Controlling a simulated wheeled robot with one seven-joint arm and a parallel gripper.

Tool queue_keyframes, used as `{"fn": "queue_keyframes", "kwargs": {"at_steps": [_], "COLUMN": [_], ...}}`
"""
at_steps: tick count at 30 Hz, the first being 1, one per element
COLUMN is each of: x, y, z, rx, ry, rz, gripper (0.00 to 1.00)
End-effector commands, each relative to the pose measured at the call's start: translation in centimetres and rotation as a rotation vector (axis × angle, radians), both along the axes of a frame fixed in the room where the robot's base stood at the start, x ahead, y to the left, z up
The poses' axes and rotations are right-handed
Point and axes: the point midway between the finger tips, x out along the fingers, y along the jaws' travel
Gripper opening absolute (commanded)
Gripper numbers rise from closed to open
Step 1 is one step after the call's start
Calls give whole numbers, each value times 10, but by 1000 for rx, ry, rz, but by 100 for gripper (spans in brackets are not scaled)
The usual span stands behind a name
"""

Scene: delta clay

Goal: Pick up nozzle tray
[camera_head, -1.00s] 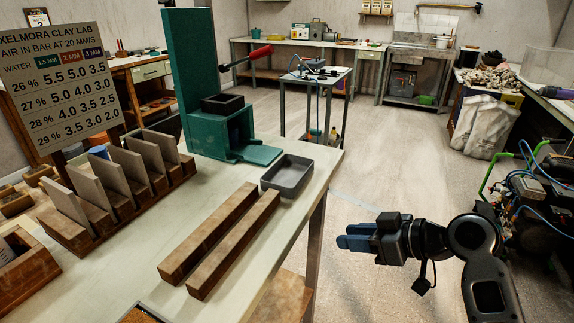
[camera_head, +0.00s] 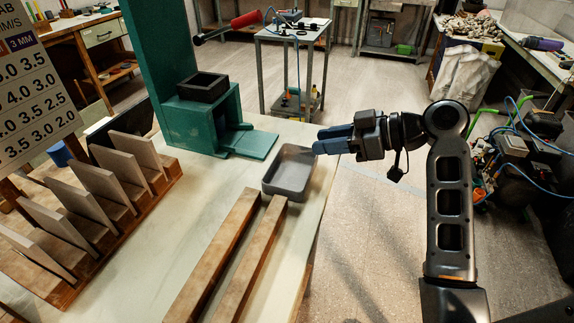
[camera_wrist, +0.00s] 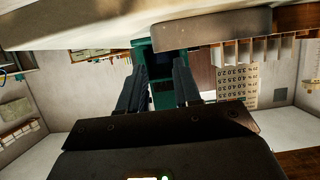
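The nozzle tray appears to be the shallow grey rectangular tray (camera_head: 289,190), resting on the light table (camera_head: 190,215) near its right edge. In the wrist view, which looks upside down, the tray (camera_wrist: 212,28) shows as a grey block along the top. My gripper (camera_head: 316,140) has blue fingers pointing left, at the tray's far right corner and seemingly above it. Whether they touch the rim I cannot tell. In the wrist view the fingers (camera_wrist: 158,72) stand apart with nothing between them.
Two wooden bars (camera_head: 232,255) lie just in front of the tray. A green press stand (camera_head: 205,118) with a black box (camera_head: 203,87) stands behind left. A wooden rack (camera_head: 110,215) of upright slabs is at left. Open floor (camera_head: 375,230) lies right of the table.

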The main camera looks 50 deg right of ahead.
Motion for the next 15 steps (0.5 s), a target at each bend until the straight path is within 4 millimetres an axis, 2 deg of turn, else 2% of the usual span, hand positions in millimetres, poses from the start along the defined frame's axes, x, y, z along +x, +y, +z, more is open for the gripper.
{"fn": "queue_keyframes", "kwargs": {"at_steps": [15], "x": [53], "y": [17], "z": [-24], "rx": [0], "ry": [1], "rz": [2], "gripper": [33]}}
